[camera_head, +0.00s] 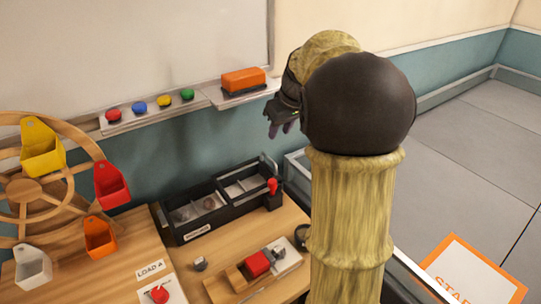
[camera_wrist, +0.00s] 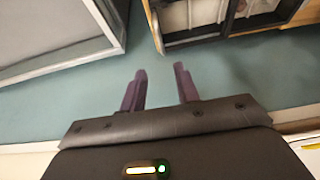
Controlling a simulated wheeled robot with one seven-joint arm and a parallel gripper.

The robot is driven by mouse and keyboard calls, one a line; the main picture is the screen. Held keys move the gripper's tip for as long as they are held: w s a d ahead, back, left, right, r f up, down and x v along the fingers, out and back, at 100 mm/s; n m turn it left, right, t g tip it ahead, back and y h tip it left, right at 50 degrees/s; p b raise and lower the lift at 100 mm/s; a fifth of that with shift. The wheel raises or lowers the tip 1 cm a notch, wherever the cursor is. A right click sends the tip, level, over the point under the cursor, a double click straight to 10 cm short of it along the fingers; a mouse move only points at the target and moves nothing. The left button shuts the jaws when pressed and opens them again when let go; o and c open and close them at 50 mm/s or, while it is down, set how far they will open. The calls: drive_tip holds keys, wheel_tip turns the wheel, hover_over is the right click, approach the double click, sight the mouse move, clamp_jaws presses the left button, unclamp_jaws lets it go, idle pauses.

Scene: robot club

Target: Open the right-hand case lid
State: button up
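A black case (camera_head: 222,206) with several compartments stands at the back of the wooden table, against the teal wall. Its right-hand section (camera_head: 243,188) has grey compartments and a red knob (camera_head: 273,186) at its right front corner. I cannot tell clearly how its lid lies. My gripper (camera_head: 281,126) is in the air above and beyond the case's right end, apart from it. In the wrist view my gripper (camera_wrist: 159,80) shows two dark purple fingers spread apart with nothing between them. A black-framed box, likely the case (camera_wrist: 195,36), is at the top right there.
A whiteboard ledge (camera_head: 150,116) carries coloured magnets and an orange eraser (camera_head: 244,80), close left of my gripper. A wooden wheel with coloured buckets (camera_head: 112,184) stands at left. A red block (camera_head: 257,264) sits in a wooden fixture at the table's front.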

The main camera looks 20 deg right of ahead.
sight(269, 158)
drive_tip(key=b+x, duration=0.1)
drive_tip(key=x, duration=1.1)
drive_tip(key=shift+w+f+b, duration=0.1)
drive_tip(key=shift+f+b, duration=0.1)
drive_tip(key=shift+b, duration=0.15)
drive_tip(key=shift+c, duration=0.2)
clamp_jaws()
